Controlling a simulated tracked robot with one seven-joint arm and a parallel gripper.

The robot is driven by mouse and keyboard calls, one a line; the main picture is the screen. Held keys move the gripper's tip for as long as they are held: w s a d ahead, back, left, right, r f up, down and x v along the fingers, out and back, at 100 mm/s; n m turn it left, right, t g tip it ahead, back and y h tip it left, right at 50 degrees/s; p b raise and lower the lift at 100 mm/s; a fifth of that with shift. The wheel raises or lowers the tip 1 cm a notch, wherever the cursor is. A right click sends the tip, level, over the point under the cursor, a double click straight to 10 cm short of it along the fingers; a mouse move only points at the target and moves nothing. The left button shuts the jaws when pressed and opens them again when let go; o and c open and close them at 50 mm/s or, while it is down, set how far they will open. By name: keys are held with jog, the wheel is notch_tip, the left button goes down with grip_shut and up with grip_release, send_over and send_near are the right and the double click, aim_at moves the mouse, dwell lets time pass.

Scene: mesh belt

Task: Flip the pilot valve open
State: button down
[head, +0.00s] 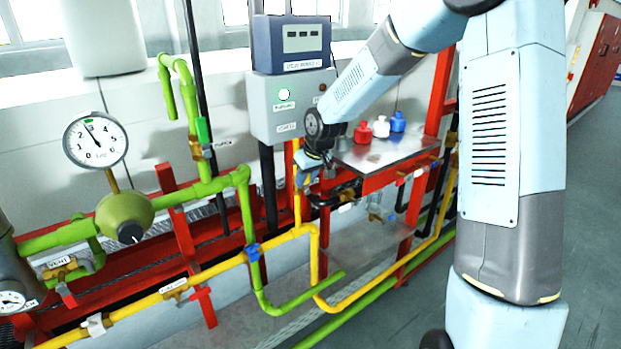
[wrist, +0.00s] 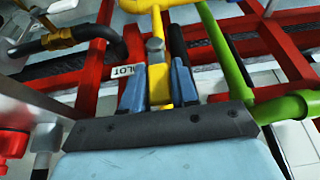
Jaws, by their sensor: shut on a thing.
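My gripper (head: 306,172) reaches down to the yellow pipework left of the metal shelf in the head view. In the wrist view its two blue-grey fingers (wrist: 158,80) are shut around a yellow lever-like part, which I take as the pilot valve's handle (wrist: 158,92). A grey bolt head (wrist: 155,48) shows just beyond the fingertips. A white label (wrist: 124,72) reading "LOT", its start cut off, sits left of the fingers. The valve body is mostly hidden, and I cannot tell whether the valve is open.
Red frame bars (wrist: 95,75) and a green pipe (wrist: 225,50) run close on both sides. A grey box (head: 290,105) with a lit green button stands above my gripper. A metal shelf (head: 390,152) holds red, white and blue items. A dial gauge (head: 95,140) is at left.

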jog(key=shift+s+d+f, duration=0.15)
jog(key=shift+d, duration=0.05)
jog(key=c, duration=1)
grip_release()
jog(key=shift+o, duration=0.2)
jog(key=shift+r, duration=0.2)
jog(key=v, duration=1.3)
jog(key=shift+r, duration=0.25)
jog(key=shift+s, duration=0.1)
jog(key=s+d+r+m+h, duration=0.1)
jog(key=s+d, duration=0.3)
jog(key=s, duration=0.6)
jog(key=s+d+r+m+t, duration=0.1)
jog(key=s+d+r+m, duration=0.2)
jog(key=s, duration=0.7)
jog(key=s+d+r+m+h, duration=0.1)
jog(key=s+d+r+m, duration=0.1)
jog(key=s+d, duration=0.5)
jog(key=s+r, duration=0.1)
jog(key=s, duration=0.2)
jog(key=shift+s+d+r+t+h, duration=0.2)
jog(key=shift+s+d+t+h, duration=0.1)
jog(key=shift+s+t, duration=0.1)
